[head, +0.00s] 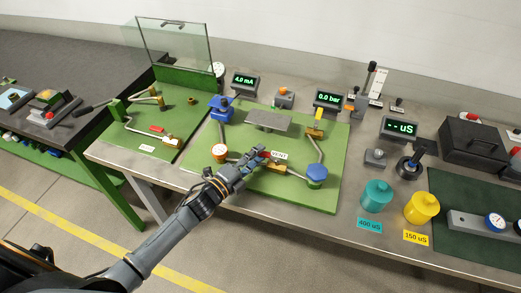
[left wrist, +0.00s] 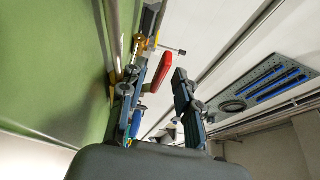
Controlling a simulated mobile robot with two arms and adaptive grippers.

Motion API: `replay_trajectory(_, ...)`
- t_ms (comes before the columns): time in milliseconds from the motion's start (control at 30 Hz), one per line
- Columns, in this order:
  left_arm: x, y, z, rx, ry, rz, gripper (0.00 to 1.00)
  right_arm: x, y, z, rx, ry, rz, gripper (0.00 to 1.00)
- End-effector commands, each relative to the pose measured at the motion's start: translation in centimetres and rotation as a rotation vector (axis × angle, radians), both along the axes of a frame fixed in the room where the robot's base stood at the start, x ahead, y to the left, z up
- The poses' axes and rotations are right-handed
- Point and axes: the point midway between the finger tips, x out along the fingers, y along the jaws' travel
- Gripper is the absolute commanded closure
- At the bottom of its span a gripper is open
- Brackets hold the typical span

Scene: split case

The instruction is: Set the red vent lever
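The red vent lever shows in the left wrist view (left wrist: 159,72) as a red handle sticking out from brass pipework beside the green board. In the head view only a small red bit (head: 264,154) shows beside the "VENT" label (head: 280,155). My left gripper (head: 258,157) is at the lever, low over the green board (head: 290,197). In the left wrist view its two fingers (left wrist: 162,88) are apart, with the lever in the gap, nearer the left finger. Whether that finger touches it, I cannot tell. My right gripper is in neither view.
Pipes join a white-and-orange gauge (head: 220,152), a blue-capped part (head: 316,175) and a yellow-handled valve (head: 317,120) around the gripper. A second green board (head: 125,148) with another red lever (head: 157,129) lies left. Teal (head: 376,195) and yellow (head: 421,208) pots stand right.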

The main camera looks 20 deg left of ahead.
Motion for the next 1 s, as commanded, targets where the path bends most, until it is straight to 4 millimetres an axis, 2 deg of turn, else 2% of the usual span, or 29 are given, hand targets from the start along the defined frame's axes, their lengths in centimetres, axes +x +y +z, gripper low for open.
replay_trajectory(200,1.6,-0.7,0.0,0.000,-0.001,0.000,0.68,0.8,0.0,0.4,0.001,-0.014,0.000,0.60)
replay_trajectory(500,1.7,-0.8,-0.1,0.001,0.000,0.000,0.68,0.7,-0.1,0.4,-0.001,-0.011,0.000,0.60)
replay_trajectory(667,1.7,-0.8,-0.1,0.000,0.000,0.000,1.00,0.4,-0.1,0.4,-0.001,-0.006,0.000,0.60)
replay_trajectory(1000,1.7,-0.8,-0.1,0.000,0.001,0.001,1.00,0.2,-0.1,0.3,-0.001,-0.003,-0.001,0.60)
